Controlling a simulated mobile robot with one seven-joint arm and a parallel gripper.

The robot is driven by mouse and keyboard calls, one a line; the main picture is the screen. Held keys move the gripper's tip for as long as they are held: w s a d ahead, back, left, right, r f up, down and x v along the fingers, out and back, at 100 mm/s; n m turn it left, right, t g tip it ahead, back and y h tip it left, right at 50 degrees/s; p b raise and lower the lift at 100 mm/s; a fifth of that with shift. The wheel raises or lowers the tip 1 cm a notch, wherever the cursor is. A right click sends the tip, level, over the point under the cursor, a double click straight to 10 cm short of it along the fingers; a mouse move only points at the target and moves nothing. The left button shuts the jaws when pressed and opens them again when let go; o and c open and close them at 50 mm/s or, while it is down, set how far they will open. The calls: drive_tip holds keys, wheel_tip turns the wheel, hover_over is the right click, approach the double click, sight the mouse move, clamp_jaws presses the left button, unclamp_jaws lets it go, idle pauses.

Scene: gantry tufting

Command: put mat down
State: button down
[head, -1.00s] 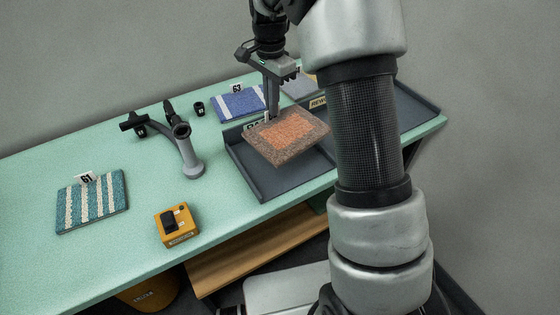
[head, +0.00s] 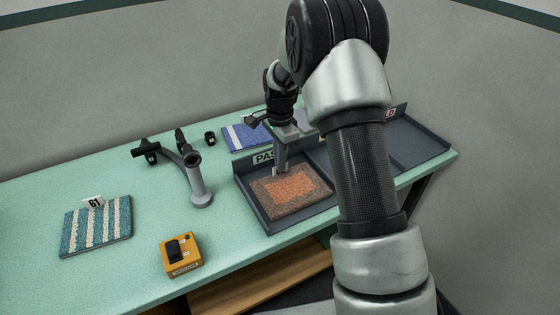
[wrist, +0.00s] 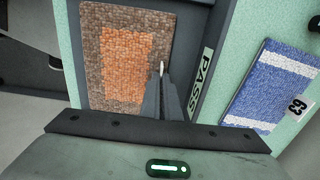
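The mat (head: 291,190), brown with an orange middle, lies in the dark tray (head: 246,190) labelled PASS and looks about flat there. It also fills the upper left of the wrist view (wrist: 124,62). My gripper (head: 281,171) points down at the mat's back edge. In the wrist view its fingers (wrist: 162,78) are close together at the edge beside the PASS label (wrist: 203,72), shut on the mat. The fingers hide a bit of that edge. Whether the whole underside rests on the tray floor cannot be told.
Another dark tray section (head: 412,145) lies to the right, partly behind my arm. A blue mat (head: 245,136) is behind the PASS tray. A grey stand (head: 195,180), a yellow box (head: 181,255) and a teal striped mat (head: 97,228) stand left on the green table.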

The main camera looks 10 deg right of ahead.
drive_tip(key=shift+f, duration=0.15)
drive_tip(key=c, duration=2)
unclamp_jaws()
